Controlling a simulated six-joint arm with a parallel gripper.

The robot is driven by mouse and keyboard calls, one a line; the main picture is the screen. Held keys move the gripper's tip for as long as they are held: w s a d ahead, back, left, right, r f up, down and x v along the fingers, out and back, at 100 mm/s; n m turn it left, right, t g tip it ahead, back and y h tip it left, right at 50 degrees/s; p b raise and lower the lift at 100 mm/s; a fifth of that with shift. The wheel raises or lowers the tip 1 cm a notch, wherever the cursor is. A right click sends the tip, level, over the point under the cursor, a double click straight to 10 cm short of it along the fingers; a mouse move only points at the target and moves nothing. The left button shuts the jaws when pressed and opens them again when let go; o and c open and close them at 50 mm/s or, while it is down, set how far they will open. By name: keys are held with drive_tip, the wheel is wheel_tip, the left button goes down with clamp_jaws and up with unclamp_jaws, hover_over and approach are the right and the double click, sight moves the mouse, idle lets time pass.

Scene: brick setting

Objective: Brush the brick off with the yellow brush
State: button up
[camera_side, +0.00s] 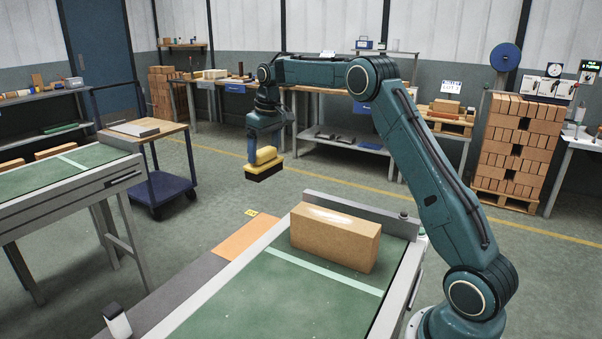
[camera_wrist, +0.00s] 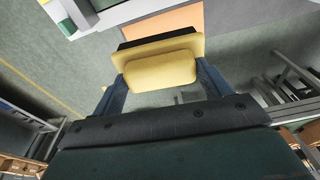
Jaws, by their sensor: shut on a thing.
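The brick (camera_side: 335,240) is tan and lies on its long side on the green conveyor belt, near the end stop. A pale whitish patch (camera_side: 328,215) shows on its top face. My gripper (camera_side: 264,151) is shut on the yellow brush (camera_side: 263,161), which has dark bristles pointing down. The brush is in the air, left of and beyond the brick, clear of it. In the wrist view the yellow brush (camera_wrist: 160,67) sits between my two blue fingers. The brick is not clearly seen in the wrist view.
The green belt (camera_side: 240,300) has a pale stripe across it and a grey end stop (camera_side: 350,213). An orange panel (camera_side: 246,236) lies beside its left rail. A second conveyor (camera_side: 70,178) and a blue cart (camera_side: 160,188) stand at left. Open floor lies beneath the brush.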

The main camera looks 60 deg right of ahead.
drive_tip(key=s+a+r, duration=0.1)
drive_tip(key=s+r, duration=0.1)
drive_tip(key=s, duration=1.3)
drive_tip(key=shift+a, duration=0.4)
drive_tip(key=shift+f, duration=0.1)
drive_tip(key=shift+f, duration=3.45)
drive_tip(key=shift+s+f, duration=0.5)
drive_tip(key=shift+f, duration=0.05)
drive_tip(key=shift+c, duration=0.3)
drive_tip(key=shift+s, duration=5.45)
drive_tip(key=shift+w, duration=6.15)
wheel_tip(320, 180, up, 8)
drive_tip(key=shift+s, duration=0.15)
